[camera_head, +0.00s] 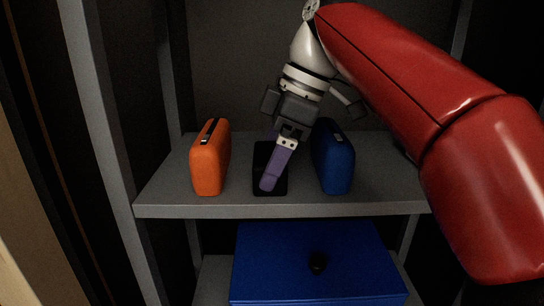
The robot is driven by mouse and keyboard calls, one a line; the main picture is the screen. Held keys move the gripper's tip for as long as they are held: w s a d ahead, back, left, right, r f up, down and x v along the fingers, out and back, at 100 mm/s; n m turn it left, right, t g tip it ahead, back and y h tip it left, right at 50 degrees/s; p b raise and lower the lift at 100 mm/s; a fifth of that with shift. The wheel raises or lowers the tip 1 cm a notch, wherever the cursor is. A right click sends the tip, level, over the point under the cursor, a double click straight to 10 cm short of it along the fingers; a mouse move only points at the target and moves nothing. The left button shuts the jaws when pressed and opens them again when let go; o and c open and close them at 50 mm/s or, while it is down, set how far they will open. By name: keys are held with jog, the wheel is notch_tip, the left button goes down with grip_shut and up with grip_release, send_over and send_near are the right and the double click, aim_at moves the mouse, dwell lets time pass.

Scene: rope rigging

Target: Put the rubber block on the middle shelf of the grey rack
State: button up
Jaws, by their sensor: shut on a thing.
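A black block (262,158), which looks like the rubber block, is at the middle of a grey shelf (290,211) of the grey rack (97,130). It stands between an orange case and a blue case. My gripper (270,184) reaches down from above, with a purple finger in front of the block. It is shut on the block, and the finger hides part of it. The block is at or just above the shelf surface; I cannot tell whether it touches.
The orange case (208,160) stands to the left and the blue case (336,160) close to the right. A blue box (290,262) with a black knob is on the shelf below. My red arm covers the right side. The shelf's front left is clear.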

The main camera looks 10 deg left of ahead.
jog(key=shift+f, duration=0.1)
jog(key=o, duration=1)
jog(key=shift+r, duration=0.3)
jog(key=shift+p+v, duration=0.9)
jog(key=shift+v, duration=2.7)
jog(key=shift+s+d, duration=0.1)
